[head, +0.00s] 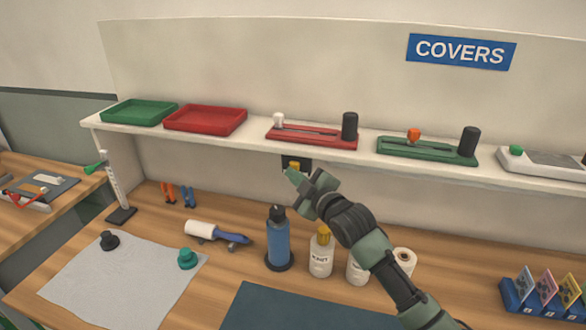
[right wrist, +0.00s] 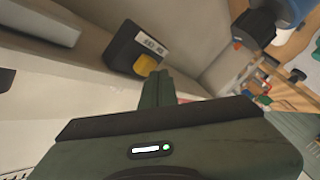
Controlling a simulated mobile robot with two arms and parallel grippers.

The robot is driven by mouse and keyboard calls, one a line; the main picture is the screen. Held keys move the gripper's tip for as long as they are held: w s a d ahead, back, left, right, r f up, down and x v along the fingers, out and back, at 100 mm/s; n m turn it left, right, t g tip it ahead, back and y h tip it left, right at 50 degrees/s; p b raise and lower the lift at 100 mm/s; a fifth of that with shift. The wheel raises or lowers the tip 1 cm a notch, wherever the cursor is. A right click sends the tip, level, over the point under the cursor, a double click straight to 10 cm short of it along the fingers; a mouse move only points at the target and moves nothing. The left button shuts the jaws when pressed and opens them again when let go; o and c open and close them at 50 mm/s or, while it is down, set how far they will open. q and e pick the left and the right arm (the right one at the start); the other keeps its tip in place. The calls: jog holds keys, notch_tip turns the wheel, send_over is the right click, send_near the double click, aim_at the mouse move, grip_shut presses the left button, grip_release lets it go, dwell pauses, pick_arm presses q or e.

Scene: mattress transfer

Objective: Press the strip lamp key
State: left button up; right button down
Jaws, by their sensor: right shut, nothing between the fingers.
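A small black box (head: 285,160) with a yellow key (head: 295,165) is mounted below the wall shelf. In the right wrist view the black box (right wrist: 128,45) has a pale label, and its yellow key (right wrist: 146,65) faces my fingers. My right gripper (head: 292,175) is shut and empty, its tip just below the key in the head view. In the right wrist view the shut fingers (right wrist: 157,80) end close beside the key; I cannot tell whether they touch it. My left gripper is not in view.
The white shelf (head: 252,148) above bears green and red trays and sealer-like devices. A grey cloth (head: 110,285) lies at the left.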

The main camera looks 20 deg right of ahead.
jog(key=shift+w, duration=0.1)
dwell(0.5)
jog(key=shift+w+d, duration=0.4)
jog(key=shift+w, duration=0.05)
dwell(0.5)
jog(key=shift+s+a+p, duration=0.4)
jog(key=shift+s+p, duration=0.05)
jog(key=shift+s, duration=0.1)
jog(key=s+a+p, duration=0.2)
jog(key=s+a, duration=0.1)
jog(key=s, duration=0.2)
jog(key=shift+a+p, duration=0.2)
jog(key=shift+p, duration=0.15)
